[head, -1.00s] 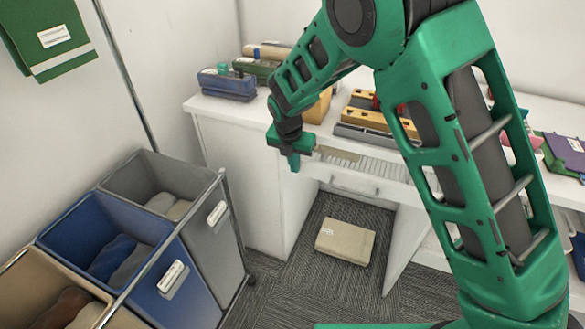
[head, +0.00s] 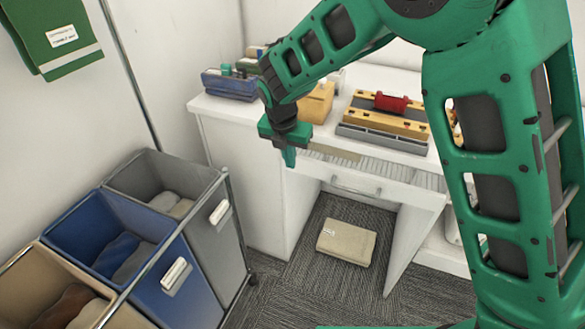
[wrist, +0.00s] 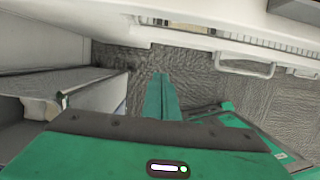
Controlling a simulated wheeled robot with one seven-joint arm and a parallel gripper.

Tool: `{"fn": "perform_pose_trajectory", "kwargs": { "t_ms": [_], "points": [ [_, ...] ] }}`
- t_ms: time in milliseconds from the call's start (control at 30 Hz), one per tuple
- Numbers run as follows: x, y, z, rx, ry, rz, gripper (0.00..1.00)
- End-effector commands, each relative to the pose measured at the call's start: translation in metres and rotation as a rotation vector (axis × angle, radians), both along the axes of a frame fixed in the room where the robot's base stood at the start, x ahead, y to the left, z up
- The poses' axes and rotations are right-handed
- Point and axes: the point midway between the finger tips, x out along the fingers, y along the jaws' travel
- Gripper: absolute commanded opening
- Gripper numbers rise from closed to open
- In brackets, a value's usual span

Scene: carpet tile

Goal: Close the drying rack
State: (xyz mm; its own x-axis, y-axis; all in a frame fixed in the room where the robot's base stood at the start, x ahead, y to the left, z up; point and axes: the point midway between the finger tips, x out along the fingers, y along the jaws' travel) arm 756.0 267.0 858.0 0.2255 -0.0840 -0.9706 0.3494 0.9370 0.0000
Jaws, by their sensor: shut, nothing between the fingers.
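The drying rack (head: 385,174) is a white pull-out drawer under the desk top, with pale slats inside and a bar handle (head: 356,190) on its front. It stands partly out, its slats visible. My gripper (head: 289,157) is shut and empty, pointing down by the rack's left end. In the wrist view, my green fingers (wrist: 161,95) are together over the carpet. The rack's handle (wrist: 245,68) and slats (wrist: 180,28) show there at the upper right, apart from the fingers. Part of the rack's right side is hidden behind my arm in the head view.
A white desk (head: 235,180) carries yellow and grey trays (head: 385,125) and a blue box (head: 230,85). Grey (head: 210,250), blue and tan laundry bins stand at left. Carpet between bins and desk is free.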

Motion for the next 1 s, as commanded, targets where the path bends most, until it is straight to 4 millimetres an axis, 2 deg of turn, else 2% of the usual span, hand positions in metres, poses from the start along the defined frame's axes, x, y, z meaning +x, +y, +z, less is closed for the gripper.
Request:
{"fn": "perform_pose_trajectory", "kwargs": {
  "t_ms": [133, 267, 367, 600, 700, 867, 1000],
  "points": [
    [-0.005, 0.003, 0.021, 0.002, -0.001, 0.001, 0.0],
    [-0.007, 0.003, 0.029, 0.0, -0.001, 0.001, 0.0],
    [-0.014, -0.006, 0.031, -0.001, -0.01, -0.002, 0.0],
    [-0.047, -0.059, 0.029, -0.03, -0.092, -0.006, 0.0],
    [-0.055, -0.074, 0.028, -0.042, -0.118, -0.002, 0.0],
    [-0.055, -0.08, 0.021, -0.05, -0.129, 0.0, 0.0],
    [-0.049, -0.083, 0.002, -0.052, -0.126, 0.0, 0.0]
  ]
}}
